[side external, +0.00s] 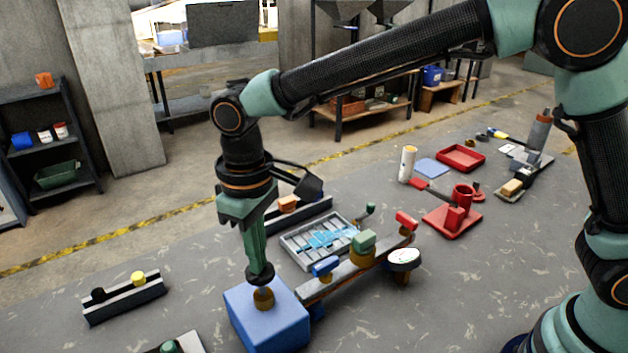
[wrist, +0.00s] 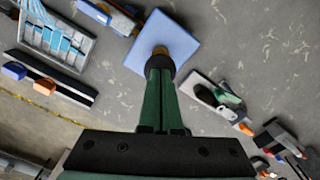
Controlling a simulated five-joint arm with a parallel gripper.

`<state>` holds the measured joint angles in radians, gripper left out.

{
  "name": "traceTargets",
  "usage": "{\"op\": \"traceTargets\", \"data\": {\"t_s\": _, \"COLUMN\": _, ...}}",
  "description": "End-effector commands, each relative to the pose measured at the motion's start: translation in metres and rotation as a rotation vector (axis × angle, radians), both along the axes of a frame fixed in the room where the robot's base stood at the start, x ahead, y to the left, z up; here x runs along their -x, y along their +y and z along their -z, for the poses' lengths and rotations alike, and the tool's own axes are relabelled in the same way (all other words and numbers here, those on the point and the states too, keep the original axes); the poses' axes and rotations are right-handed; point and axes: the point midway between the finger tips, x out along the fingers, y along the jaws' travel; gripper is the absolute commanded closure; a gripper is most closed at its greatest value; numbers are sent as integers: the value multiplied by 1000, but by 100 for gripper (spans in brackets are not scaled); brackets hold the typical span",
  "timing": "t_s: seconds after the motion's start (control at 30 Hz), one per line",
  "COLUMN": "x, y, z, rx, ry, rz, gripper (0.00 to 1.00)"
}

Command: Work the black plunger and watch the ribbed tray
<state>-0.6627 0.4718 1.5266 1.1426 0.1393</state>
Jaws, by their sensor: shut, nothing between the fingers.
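The black plunger (side external: 260,275) is a dark round cap over a brown collar on top of a blue block (side external: 262,325). My gripper (side external: 257,262) points straight down with its green fingers shut and empty, its tips at the plunger's top. The plunger (wrist: 160,62) also shows at my fingertips in the wrist view, above the blue block (wrist: 178,42). How far it is pressed in cannot be told. The ribbed tray (side external: 296,254) is grey, behind and right of the block, with bright blue patches between its ribs. Part of it shows at the wrist view's upper left (wrist: 82,50).
A long beam (side external: 330,284) with coloured blocks runs right from the blue block. A black rail (side external: 125,303) with a black and a yellow knob stands left. A red stand (side external: 452,222) and a red tray (side external: 460,158) are farther right. Bare grey floor lies in front right.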

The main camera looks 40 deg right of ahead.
Motion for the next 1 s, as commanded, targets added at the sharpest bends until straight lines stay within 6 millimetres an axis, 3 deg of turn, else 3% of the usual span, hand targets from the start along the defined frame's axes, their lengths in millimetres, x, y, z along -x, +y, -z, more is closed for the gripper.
{"op": "traceTargets", "data": {"t_s": 0.5, "x": 0, "y": 0, "z": -46, "rx": 0, "ry": -1, "rz": 0, "gripper": 100}}
{"op": "traceTargets", "data": {"t_s": 1.0, "x": 0, "y": 0, "z": -51, "rx": 0, "ry": 1, "rz": 0, "gripper": 100}}
